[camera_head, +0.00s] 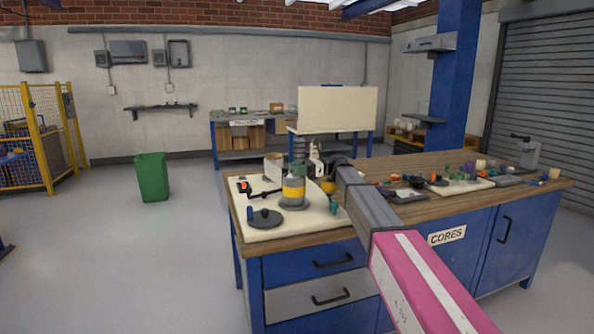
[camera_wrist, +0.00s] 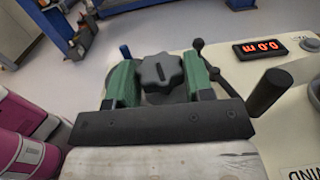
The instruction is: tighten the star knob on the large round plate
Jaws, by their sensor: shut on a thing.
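In the wrist view a black star knob (camera_wrist: 161,72) with rounded lobes sits between the two green fingers of my gripper (camera_wrist: 160,84). The fingers press on it from both sides, so my gripper is shut on the knob. The plate under the knob is mostly hidden by the fingers and the dark gripper body. A blue post (camera_wrist: 125,52) stands just left of the knob. In the head view my arm reaches in from the lower right and covers much of the work area, so the knob cannot be made out there.
A cream board (camera_head: 245,229) lies on the wooden bench (camera_head: 450,165). A yellow-banded cylinder (camera_head: 293,191) stands on it. In the wrist view a red-digit display (camera_wrist: 260,47), a dark lever (camera_wrist: 205,62) and a black upright handle (camera_wrist: 268,92) are close on the right.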

